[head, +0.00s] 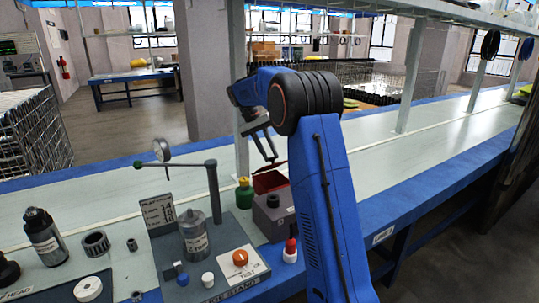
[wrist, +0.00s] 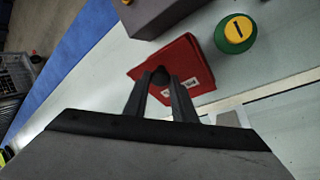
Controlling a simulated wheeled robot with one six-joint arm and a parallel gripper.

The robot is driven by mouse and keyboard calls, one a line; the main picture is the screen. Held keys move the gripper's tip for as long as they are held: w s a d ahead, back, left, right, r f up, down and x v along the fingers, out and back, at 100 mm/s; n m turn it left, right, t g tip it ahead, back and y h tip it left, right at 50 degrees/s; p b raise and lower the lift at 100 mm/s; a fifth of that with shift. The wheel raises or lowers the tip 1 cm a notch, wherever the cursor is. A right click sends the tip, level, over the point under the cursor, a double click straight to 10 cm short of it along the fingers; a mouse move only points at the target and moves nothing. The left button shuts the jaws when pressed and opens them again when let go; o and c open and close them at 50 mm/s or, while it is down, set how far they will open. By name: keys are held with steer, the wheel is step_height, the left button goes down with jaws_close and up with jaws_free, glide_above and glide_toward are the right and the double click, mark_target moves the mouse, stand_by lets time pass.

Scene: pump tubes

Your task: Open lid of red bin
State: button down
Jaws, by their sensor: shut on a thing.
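The red bin (head: 270,182) stands on the bench behind a grey block, partly hidden by my arm in the head view. A darker red lid edge slants above it and looks tilted, but its exact angle is hard to tell. In the wrist view the red lid (wrist: 185,62) lies just beyond my fingers, with a small white label near the right. My gripper (wrist: 160,82) is shut on a round dark knob (wrist: 161,73) at the lid. In the head view my gripper (head: 268,150) reaches down to the bin from above.
A green container with a yellow top (head: 244,191) stands close left of the bin; it also shows in the wrist view (wrist: 235,33). The grey block (head: 272,216) is just in front. A test stand (head: 210,245) with a gauge arm is left. The bench at right is clear.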

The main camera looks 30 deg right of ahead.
steer(key=c, duration=1.5)
jaws_free()
steer(key=shift+o, duration=0.2)
steer(key=shift+r, duration=0.1)
step_height(320, 180, up, 10)
